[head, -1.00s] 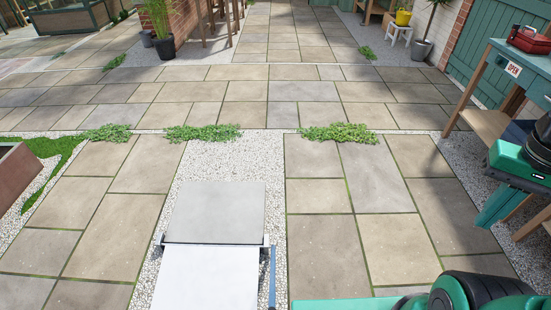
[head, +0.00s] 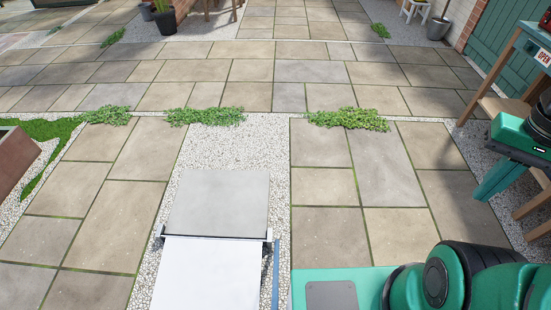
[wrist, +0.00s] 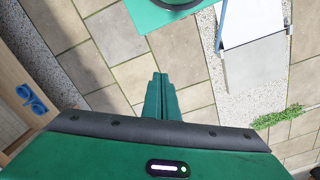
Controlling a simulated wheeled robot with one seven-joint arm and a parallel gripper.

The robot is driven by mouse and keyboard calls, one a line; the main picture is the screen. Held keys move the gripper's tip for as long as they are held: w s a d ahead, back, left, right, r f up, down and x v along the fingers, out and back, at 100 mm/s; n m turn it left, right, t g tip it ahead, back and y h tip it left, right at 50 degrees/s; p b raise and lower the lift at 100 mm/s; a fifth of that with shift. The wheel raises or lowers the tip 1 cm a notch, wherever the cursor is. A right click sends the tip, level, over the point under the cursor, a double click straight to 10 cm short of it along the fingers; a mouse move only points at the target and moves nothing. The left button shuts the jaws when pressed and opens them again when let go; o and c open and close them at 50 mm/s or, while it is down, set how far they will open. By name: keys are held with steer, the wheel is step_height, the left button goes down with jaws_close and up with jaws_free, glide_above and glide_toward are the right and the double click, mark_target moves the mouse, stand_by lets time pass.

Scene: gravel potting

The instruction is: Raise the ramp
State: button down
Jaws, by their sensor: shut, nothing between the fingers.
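The ramp (head: 218,203) is a flat grey plate at the front end of a white panel (head: 208,275), lying low over the pale gravel. A blue bar (head: 276,275) runs along the right side of the white panel. The ramp also shows at the upper right of the wrist view (wrist: 255,66), with the blue bar (wrist: 221,25) beside it. My gripper (wrist: 160,78) is shut and empty over the paving, apart from the ramp and the bar. In the head view, my gripper (head: 492,187) is at the far right.
A wooden bench (head: 492,100) with an "OPEN" sign stands at the right, close to my gripper. A brown planter (head: 12,160) is at the left. Low green plants (head: 348,119) line the paving joint ahead. The paving (head: 390,172) right of the ramp is clear.

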steer(key=w+a+f+n+g+h, duration=0.1)
steer(key=w+f+n+h, duration=0.15)
steer(key=w, duration=0.45)
steer(key=w+a+f+n+h, duration=0.1)
steer(key=w+f+h, duration=0.1)
steer(key=w+f, duration=0.3)
steer(key=w+a+f+n+t+h, duration=0.45)
steer(key=w+a+f, duration=0.25)
steer(key=w+a, duration=0.5)
steer(key=s+a+f+n+t+y, duration=0.15)
steer(key=a+f+n+t, duration=0.3)
steer(key=a, duration=0.55)
steer(key=s+a+f+n+t+y, duration=0.15)
steer(key=a+f+n+t, duration=0.3)
steer(key=a, duration=0.55)
steer(key=a+f+n+t+y, duration=0.25)
steer(key=a+f+n, duration=0.25)
steer(key=a, duration=0.4)
steer(key=x, duration=1.3)
steer(key=shift+w+t, duration=0.3)
steer(key=shift+w, duration=0.1)
steer(key=shift+a+r, duration=0.1)
